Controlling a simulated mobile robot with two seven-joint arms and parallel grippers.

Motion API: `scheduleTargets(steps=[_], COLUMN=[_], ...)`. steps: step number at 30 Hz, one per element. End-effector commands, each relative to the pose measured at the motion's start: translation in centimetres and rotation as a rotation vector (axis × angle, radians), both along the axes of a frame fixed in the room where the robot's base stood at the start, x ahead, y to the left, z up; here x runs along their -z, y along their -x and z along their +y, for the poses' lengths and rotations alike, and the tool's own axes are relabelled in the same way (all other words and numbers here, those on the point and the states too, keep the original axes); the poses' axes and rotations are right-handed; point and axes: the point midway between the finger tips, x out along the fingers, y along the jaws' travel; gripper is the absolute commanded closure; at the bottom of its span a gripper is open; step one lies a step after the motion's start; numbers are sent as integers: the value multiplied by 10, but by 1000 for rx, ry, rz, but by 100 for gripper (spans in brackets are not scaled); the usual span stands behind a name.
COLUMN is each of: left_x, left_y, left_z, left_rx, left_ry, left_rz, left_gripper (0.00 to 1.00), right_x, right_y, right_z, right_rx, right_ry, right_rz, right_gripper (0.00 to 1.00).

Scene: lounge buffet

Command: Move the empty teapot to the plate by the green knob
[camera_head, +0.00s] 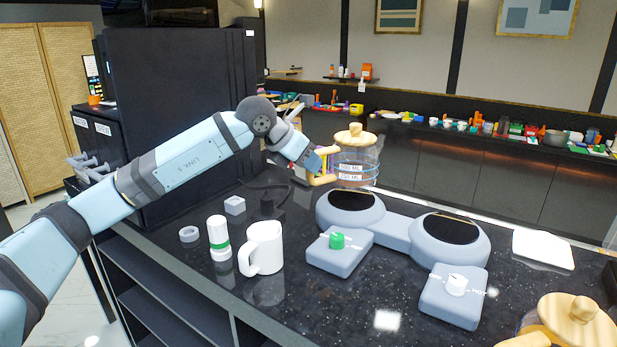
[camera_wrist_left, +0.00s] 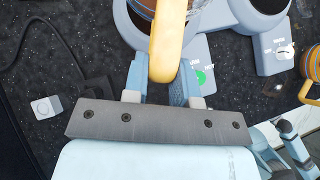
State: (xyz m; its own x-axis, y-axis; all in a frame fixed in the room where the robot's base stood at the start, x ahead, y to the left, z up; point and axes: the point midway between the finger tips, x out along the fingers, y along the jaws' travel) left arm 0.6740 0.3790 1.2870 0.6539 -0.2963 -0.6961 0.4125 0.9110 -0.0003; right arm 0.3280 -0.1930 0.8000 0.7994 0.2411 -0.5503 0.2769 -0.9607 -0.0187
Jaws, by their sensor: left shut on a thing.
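My left gripper (camera_head: 318,166) is shut on the wooden handle (camera_wrist_left: 168,45) of a glass teapot (camera_head: 356,163) with a wooden lid and volume marks. The teapot looks upright, held above and behind the left round plate (camera_head: 326,218); its glass looks clear, but I cannot make out any content for certain. The green knob (camera_head: 337,240) sits on a grey block in front of that plate and shows in the wrist view (camera_wrist_left: 200,77). Light blue parts at the wrist view's lower right look like my other arm; its jaws are unclear.
A second round plate (camera_head: 482,248) stands to the right, with a white knob (camera_head: 457,284) before it. Another wooden-lidded teapot (camera_head: 577,318) is at the lower right. A white mug (camera_head: 263,247) and a green-banded shaker (camera_head: 218,236) stand left. A white pad (camera_head: 543,249) lies at the right.

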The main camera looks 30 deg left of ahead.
Motion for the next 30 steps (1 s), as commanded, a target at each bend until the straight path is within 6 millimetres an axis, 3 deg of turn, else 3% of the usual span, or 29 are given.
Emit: scheduleTargets(steps=[9,21,22,24,30], left_x=[39,46,45,45,45], left_y=[0,0,0,0,0], left_z=[0,0,0,0,0], left_rx=[1,1,1,1,0], left_ry=[1,0,1,0,0], left_rz=[-1,-2,0,1,1], left_gripper=[100,100,68,52,49], right_x=[-4,2,0,0,0], right_y=[0,0,0,0,0], right_z=[0,0,0,0,0], right_rx=[0,1,1,1,1], right_ry=[0,-1,-1,-1,-1], right_rz=[1,0,1,1,1], right_gripper=[39,39,39,39,39])
